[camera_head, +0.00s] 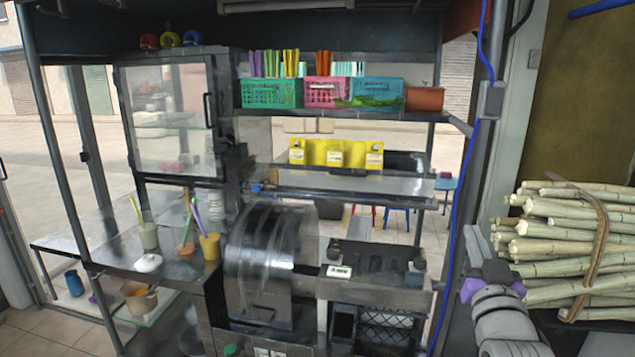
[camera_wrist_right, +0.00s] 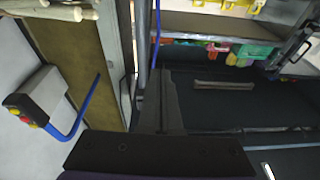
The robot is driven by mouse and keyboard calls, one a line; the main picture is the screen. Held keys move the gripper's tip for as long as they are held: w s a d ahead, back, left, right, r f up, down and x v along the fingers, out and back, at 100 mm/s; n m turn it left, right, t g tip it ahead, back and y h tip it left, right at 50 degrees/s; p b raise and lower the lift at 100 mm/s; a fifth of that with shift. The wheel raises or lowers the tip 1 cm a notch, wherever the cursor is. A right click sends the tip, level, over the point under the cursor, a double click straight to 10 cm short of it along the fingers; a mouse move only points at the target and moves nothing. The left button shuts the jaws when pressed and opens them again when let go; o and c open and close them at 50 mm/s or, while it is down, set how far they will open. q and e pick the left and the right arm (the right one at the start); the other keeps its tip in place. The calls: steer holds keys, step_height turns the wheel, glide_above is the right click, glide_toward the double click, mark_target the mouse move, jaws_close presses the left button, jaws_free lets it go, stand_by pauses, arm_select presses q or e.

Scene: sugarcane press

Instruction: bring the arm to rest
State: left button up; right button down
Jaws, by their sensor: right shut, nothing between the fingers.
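My right arm (camera_head: 500,325), with grey links and a purple wrist part, comes in from the bottom right of the head view. My right gripper (camera_head: 474,243) points up and away, in front of the stall's right post and left of the cane bundle. It is shut and empty, and nothing hangs from it. In the right wrist view its dark body fills the bottom middle, with dark finger parts (camera_wrist_right: 160,103) reaching up from it. My left arm and gripper are not in view.
A bundle of sugarcane (camera_head: 565,240) lies close to the right of my right arm. A blue cable (camera_head: 466,190) runs down the post to its left. The metal press (camera_head: 265,255) and the counter (camera_head: 165,262) with cups stand further left. Baskets (camera_head: 325,92) fill the shelf above.

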steer(key=s+a+f+n+g+y+p, duration=0.1)
steer(key=s+a+f+g, duration=0.2)
steer(key=f, duration=0.6)
steer(key=s+a+f+g+y, duration=0.2)
steer(key=s+f+g, duration=0.15)
steer(key=f, duration=0.65)
steer(key=s+a+f+g, duration=0.2)
steer(key=s+f+g, duration=0.2)
steer(key=s+f, duration=0.4)
steer(key=s+a+f+n+g+y+p, duration=0.1)
steer(key=s+a+f+g, duration=0.2)
steer(key=s+f, duration=0.6)
steer(key=shift+f+g, duration=0.4)
steer(key=shift+g, duration=0.35)
steer(key=shift+a, duration=0.1)
